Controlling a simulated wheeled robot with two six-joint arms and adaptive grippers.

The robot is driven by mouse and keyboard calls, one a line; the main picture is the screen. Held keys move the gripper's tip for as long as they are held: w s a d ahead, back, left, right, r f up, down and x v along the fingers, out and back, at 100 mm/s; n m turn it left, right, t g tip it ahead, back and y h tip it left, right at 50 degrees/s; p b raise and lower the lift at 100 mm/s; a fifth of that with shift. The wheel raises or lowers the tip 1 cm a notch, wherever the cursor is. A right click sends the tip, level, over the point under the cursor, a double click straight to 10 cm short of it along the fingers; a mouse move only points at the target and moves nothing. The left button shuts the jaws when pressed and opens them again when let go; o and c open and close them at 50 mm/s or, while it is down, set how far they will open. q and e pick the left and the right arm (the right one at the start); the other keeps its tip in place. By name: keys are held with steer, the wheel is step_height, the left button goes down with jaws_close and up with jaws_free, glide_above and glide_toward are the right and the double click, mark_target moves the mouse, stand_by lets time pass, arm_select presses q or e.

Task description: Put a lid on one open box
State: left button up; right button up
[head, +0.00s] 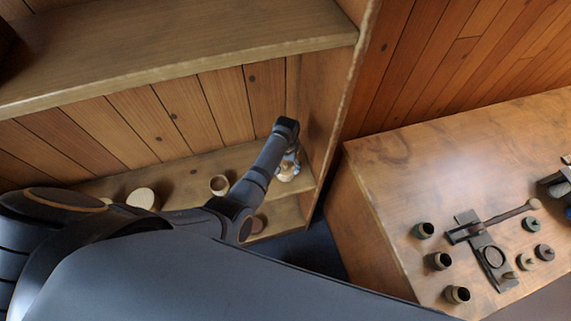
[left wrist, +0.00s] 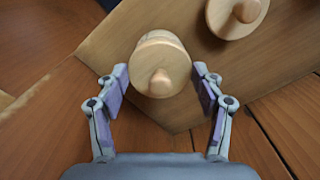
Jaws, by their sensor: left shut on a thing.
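My left gripper (left wrist: 160,88) is shut on a pale turned wooden piece (left wrist: 158,52), round with a knob toward the camera. I cannot tell whether it is a lid alone or a lid with a box under it. In the head view my left gripper (head: 288,166) is at the right end of the lower shelf, with the pale piece at its tip. A second round knobbed lid (left wrist: 222,22) lies beyond it at the upper right of the left wrist view. An open wooden box (head: 219,185) stands on the shelf, left of the gripper. My right gripper is out of view.
A pale round piece (head: 142,198) is farther left on the lower shelf (head: 180,171). The upper shelf (head: 180,50) overhangs it, and a side panel (head: 340,100) closes its right end. The workbench (head: 400,170) holds dark cups (head: 438,261), small knobbed pieces (head: 544,252) and a mallet (head: 509,213).

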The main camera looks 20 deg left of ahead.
arm_select(q)
steer(key=shift+f, duration=0.15)
stand_by(0.6)
steer(key=o, duration=0.9)
steer(key=shift+c, duration=0.2)
steer(key=shift+o, duration=0.6)
steer(key=shift+o, duration=0.6)
steer(key=shift+r+p, duration=0.8)
steer(key=shift+p, duration=0.15)
